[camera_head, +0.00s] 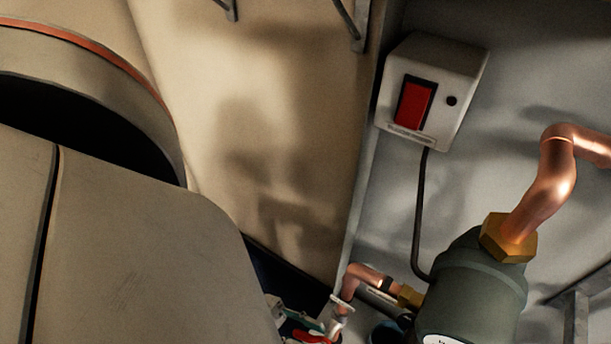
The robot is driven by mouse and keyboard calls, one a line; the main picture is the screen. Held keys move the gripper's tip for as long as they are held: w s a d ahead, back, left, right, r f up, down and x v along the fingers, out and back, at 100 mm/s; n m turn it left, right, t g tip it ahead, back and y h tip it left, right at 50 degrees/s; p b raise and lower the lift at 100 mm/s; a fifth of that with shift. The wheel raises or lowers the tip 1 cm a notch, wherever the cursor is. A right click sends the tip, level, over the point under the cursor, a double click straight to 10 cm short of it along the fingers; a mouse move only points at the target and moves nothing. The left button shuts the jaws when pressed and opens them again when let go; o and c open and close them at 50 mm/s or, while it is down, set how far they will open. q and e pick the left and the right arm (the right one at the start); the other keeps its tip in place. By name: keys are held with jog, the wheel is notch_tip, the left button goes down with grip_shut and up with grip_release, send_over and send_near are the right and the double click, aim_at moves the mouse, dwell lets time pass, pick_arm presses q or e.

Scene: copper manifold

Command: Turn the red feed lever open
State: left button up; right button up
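A small red part (309,337), which may be the red feed lever, shows at the bottom edge of the head view. It sits beside the lower end of a thin copper pipe (358,275). Most of it is cut off by the frame, so its angle cannot be told. A large beige arm link of mine fills the left side. Neither gripper shows in the view.
A white switch box (461,91) with a red rocker switch (414,103) is on the grey wall. Its black cable (420,210) runs down behind a grey-green cylindrical body (470,293). A brass nut (507,239) and thick copper pipe (550,190) rise from that body.

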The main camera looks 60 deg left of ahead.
aim_at(306, 335)
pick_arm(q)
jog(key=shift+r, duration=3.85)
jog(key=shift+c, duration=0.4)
